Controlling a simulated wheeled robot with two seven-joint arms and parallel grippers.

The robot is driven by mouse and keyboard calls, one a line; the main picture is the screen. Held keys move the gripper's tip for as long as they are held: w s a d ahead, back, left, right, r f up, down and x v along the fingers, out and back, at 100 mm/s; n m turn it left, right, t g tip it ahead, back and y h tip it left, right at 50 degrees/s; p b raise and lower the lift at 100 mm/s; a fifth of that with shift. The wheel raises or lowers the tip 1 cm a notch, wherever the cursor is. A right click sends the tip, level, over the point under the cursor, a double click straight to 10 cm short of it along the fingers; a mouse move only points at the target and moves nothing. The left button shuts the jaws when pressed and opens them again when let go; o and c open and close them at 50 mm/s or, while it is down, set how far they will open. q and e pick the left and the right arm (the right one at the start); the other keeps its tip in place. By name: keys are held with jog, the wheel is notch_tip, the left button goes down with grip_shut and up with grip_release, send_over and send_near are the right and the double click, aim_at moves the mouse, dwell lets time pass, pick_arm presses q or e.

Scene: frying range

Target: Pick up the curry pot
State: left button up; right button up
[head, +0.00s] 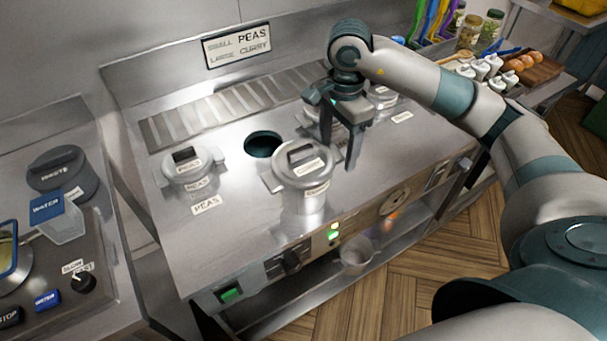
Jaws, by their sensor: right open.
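The curry pot (304,178) is a steel pot with a lid, a handle on top and a "CURRY" label. It stands upright near the middle of the steel range top (235,235). My right gripper (338,152) is open and points down just behind and to the right of the pot. Its fingers look apart from the pot and nothing shows between them. An open round well (262,144) lies to the left behind the pot. My left gripper is out of view.
A lidded peas pot (187,167) sits at the left of the range. Another lidded pot (382,97) is at the back right, and one is partly hidden behind my gripper. A blue-labelled water jug (62,220) stands on the left counter. Jars (470,32) stand at the far right.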

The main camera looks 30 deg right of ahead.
dwell(0.3)
jog(key=shift+s+a+f+p, duration=0.15)
jog(key=shift+s+f+p, duration=0.1)
jog(key=shift+f+p, duration=0.45)
jog(key=f, duration=0.1)
jog(key=f+p, duration=0.1)
jog(key=shift+s+a+f, duration=0.15)
jog(key=shift+s+f, duration=0.05)
jog(key=shift+f, duration=0.15)
jog(key=shift+f+p, duration=0.3)
jog(key=shift+f, duration=0.3)
jog(key=shift+w+r, duration=0.1)
jog(key=shift+w, duration=0.05)
jog(key=c, duration=1.5)
